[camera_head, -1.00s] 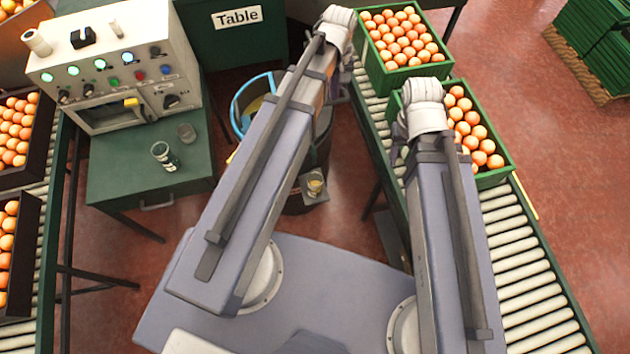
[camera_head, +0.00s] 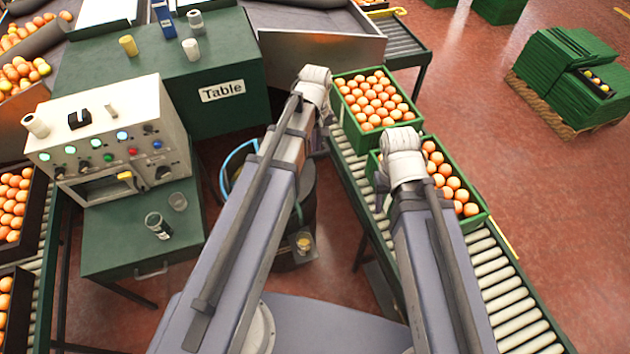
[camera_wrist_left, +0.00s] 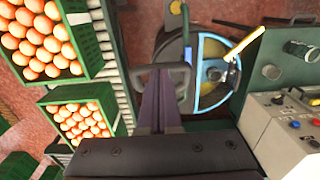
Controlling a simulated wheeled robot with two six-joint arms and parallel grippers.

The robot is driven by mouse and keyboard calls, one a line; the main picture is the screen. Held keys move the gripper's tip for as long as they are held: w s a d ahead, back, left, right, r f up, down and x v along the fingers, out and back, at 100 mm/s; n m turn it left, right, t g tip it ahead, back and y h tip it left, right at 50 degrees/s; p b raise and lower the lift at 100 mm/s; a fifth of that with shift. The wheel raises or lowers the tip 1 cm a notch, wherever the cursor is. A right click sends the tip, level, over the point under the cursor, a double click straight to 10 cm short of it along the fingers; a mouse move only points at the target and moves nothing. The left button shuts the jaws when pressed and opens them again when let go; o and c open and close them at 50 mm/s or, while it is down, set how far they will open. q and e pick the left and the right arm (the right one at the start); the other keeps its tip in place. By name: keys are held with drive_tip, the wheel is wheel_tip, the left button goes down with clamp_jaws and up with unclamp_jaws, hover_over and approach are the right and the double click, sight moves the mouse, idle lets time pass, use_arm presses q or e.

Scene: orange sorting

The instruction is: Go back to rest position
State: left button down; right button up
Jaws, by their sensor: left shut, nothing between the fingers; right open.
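My left gripper (camera_wrist_left: 162,78) fills the middle of the left wrist view. Its fingers are shut with nothing between them, above the floor between the crates and a round bin. In the head view my left arm reaches forward, with the left gripper (camera_head: 326,113) partly hidden below the pale wrist. My right arm reaches forward beside the nearer orange crate. The right gripper (camera_head: 381,186) is mostly hidden under its wrist and is open, and I see nothing held in it.
Green crates (camera_head: 345,117) of oranges stand on a roller conveyor (camera_head: 492,272) at right. A round bin with a blue rim (camera_head: 226,170) stands left of my left arm. A control box (camera_head: 105,140) and the green table (camera_head: 222,130) are at left. Red floor (camera_head: 560,190) is open at right.

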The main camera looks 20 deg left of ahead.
use_arm(q)
drive_tip(key=s+d+f+m+b, duration=0.3)
drive_tip(key=s+d+m, duration=0.2)
drive_tip(key=s, duration=0.2)
drive_tip(key=s+d+f+m+y+b, duration=0.1)
drive_tip(key=s+d+f+m+b, duration=0.2)
drive_tip(key=s+d+m, duration=0.2)
drive_tip(key=shift+s+d+f+m, duration=0.15)
drive_tip(key=shift+s+d+m, duration=0.15)
drive_tip(key=shift+s, duration=0.9)
use_arm(e)
wheel_tip(320, 180, down, 6)
drive_tip(key=shift+f, duration=0.2)
